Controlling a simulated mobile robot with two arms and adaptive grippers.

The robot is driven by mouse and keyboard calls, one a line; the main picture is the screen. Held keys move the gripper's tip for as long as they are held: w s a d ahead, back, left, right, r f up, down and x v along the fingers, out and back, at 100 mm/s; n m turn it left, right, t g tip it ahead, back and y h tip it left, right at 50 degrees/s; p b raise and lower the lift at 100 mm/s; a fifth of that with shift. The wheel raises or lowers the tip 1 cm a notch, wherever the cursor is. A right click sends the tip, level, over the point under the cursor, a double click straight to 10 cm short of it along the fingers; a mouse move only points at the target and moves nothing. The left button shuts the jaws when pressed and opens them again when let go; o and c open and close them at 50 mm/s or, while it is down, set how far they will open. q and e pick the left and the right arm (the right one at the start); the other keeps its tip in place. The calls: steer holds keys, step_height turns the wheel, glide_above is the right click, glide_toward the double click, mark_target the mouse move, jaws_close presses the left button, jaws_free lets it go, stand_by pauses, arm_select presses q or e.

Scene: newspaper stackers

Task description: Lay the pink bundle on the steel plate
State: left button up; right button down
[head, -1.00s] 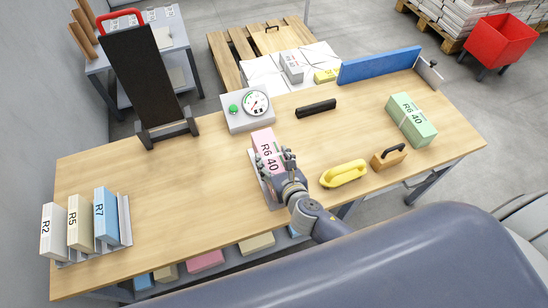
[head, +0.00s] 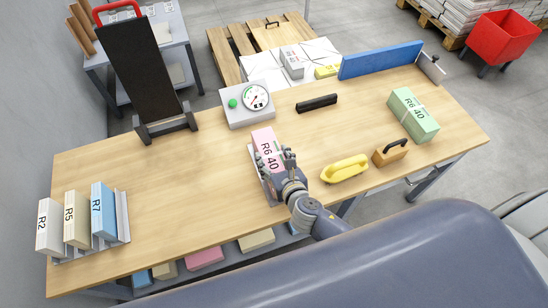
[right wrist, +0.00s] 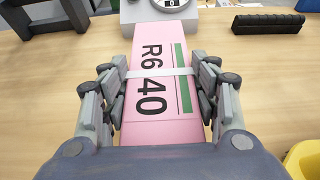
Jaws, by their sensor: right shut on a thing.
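The pink bundle (head: 264,141), marked R6 40 with a pale band, is at the middle of the table's near side. It also shows in the right wrist view (right wrist: 160,55). My right gripper (head: 275,163) is shut on it, with a finger set on each long side. In the right wrist view the gripper (right wrist: 162,95) shows the same hold. A thin grey steel plate (head: 255,163) shows as a strip along the bundle's left side; the rest is hidden. I cannot tell whether the bundle touches the plate. My left gripper is out of view.
A grey box with a dial and green button (head: 233,118) stands just beyond the bundle. A black bar (head: 317,103), yellow handled tool (head: 345,170), wooden handled block (head: 390,155) and green bundle (head: 413,115) lie to the right. Upright bundles (head: 76,220) stand far left. The table between is clear.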

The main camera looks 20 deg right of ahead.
steer(key=shift+w+f+b, duration=0.1)
steer(key=shift+f+b, duration=0.2)
steer(key=shift+c, duration=2.4)
jaws_free()
steer(key=shift+s+f, duration=0.25)
steer(key=v, duration=1.2)
steer(key=shift+r, duration=0.15)
steer(key=shift+w, duration=0.1)
